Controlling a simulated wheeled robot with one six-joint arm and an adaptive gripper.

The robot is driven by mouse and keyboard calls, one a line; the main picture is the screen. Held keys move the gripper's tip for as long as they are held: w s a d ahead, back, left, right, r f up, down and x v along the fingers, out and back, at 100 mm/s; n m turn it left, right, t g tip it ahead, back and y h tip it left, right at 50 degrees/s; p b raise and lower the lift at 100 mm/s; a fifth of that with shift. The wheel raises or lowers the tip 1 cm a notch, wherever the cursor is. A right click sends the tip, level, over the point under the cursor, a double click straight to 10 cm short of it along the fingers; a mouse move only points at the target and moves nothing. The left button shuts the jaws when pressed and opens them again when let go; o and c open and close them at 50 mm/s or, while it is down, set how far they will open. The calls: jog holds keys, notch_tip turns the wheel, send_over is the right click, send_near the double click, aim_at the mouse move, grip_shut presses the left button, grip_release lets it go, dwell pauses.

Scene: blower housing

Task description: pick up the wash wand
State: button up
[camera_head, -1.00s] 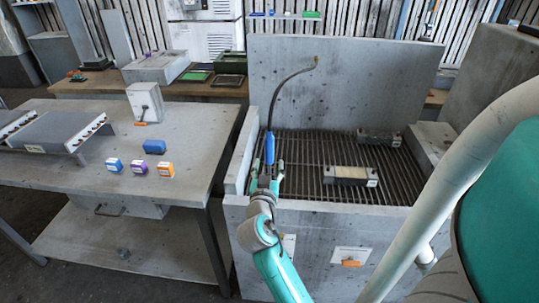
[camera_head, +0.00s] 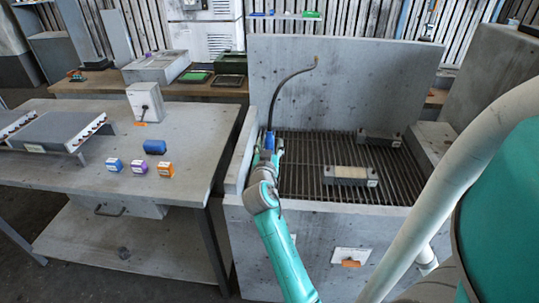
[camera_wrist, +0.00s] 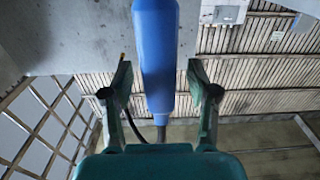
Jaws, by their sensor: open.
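The wash wand has a blue handle (camera_head: 269,141) and a thin dark curved neck (camera_head: 283,84) that rises and bends right to a small yellowish tip. It stands upright over the left side of the slatted wash basin. In the head view my gripper (camera_head: 268,152) hides the handle's lower part.
The basin's grate (camera_head: 310,185) holds a grey block with a pale band (camera_head: 345,175) and a darker block (camera_head: 380,137) behind. A tall back panel (camera_head: 350,75) stands behind. The table (camera_head: 90,205) at left carries small blue, purple and orange boxes.

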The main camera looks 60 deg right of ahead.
grip_shut()
notch_tip(320, 180, up, 28)
dwell(0.8)
